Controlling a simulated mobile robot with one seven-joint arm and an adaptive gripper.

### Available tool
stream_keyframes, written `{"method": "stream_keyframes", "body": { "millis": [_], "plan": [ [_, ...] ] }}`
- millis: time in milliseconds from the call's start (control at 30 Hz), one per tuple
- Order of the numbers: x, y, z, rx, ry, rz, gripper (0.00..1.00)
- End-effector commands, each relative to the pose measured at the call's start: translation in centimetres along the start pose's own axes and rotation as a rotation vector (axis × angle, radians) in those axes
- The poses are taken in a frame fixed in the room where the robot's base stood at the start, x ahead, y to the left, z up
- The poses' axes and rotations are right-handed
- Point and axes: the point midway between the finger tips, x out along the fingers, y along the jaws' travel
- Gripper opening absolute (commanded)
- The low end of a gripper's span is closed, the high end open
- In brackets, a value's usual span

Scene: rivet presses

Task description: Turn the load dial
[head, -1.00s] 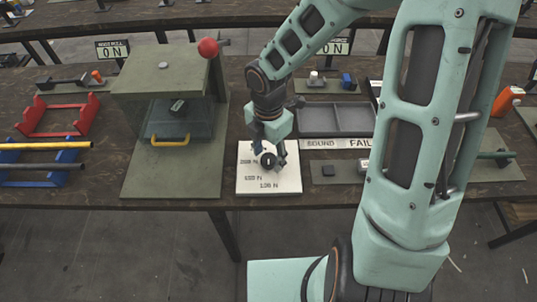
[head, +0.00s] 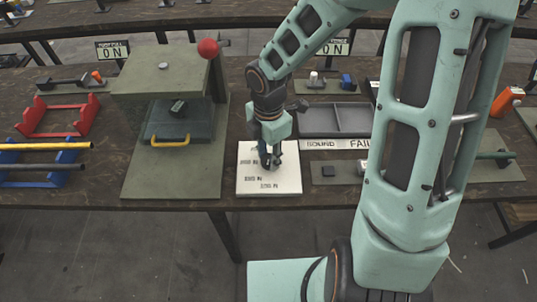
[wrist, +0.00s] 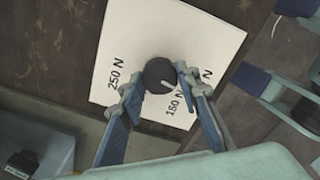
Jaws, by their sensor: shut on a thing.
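The load dial is a black round knob (wrist: 158,73) with a pale pointer line, on a white square plate (head: 288,181). In the wrist view the plate (wrist: 195,35) carries the labels "250 N" and "150 N"; a third label is partly hidden behind a finger. The pointer line lies towards the lower right of the knob. My gripper (head: 270,161) is over the plate, pointing down. In the wrist view its two fingertips (wrist: 157,82) are shut on the knob from both sides. In the head view the fingers mostly hide the knob.
A green press (head: 165,80) with a red ball handle (head: 208,48) stands left of the plate. A grey divided tray (head: 335,118) and a "SOUND / FAIL" strip (head: 338,144) lie to the right. The table's front edge is just below the plate.

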Motion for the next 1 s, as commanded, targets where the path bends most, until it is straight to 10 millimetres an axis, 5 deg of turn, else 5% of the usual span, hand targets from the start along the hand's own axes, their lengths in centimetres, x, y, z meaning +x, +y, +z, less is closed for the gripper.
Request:
{"method": "stream_keyframes", "body": {
  "millis": [1000],
  "plan": [
    [0.16,0.02,0.02,0.949,-0.001,0.001,0.06]
  ]
}}
